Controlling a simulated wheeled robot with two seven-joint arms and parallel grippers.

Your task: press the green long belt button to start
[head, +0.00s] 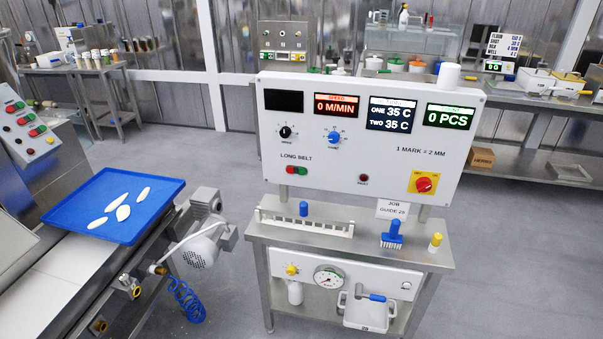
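The white control panel (350,185) stands upright above a steel stand, in the middle of the head view. Under its "LONG BELT" label is a pair of side-by-side buttons: a red one (291,169) on the left and the green long belt button (302,171) on the right. Nothing covers them. The speed display (336,105) reads 0 M/MIN and the counter display (448,116) reads 0 PCS. Neither of my grippers shows in this view.
A blue tray (150,222) with several pale pieces lies at left over a white belt (60,300). The steel stand (350,243) holds a white rack, a blue brush (394,232) and a yellow-capped bottle (435,243). Another button panel (25,130) is at far left. Grey floor lies between.

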